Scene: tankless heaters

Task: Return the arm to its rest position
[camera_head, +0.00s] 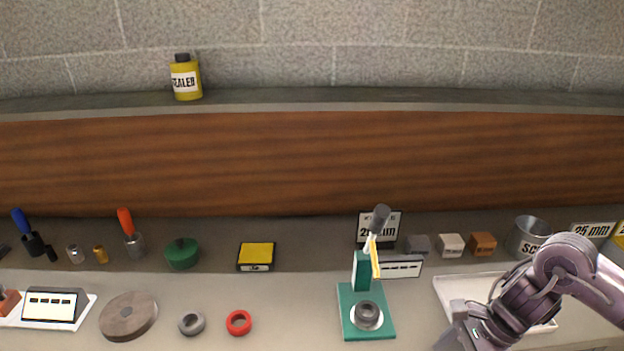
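My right arm (565,262) comes in from the right edge and bends down over the white tray (450,291) on the right. Its gripper end (472,336) is at the bottom edge of the picture, right of the green press stand (345,300). The fingertips are cut off or too small to make out, so I cannot tell whether they are open or shut. My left arm and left gripper are not in view.
A grey ring sits on the press (367,316). A red ring (239,322), a grey ring (191,324) and a round brown disc (128,317) lie to the left. Small blocks (451,245) and a metal can (527,236) stand behind the tray. A sealer bottle (186,79) stands on the shelf.

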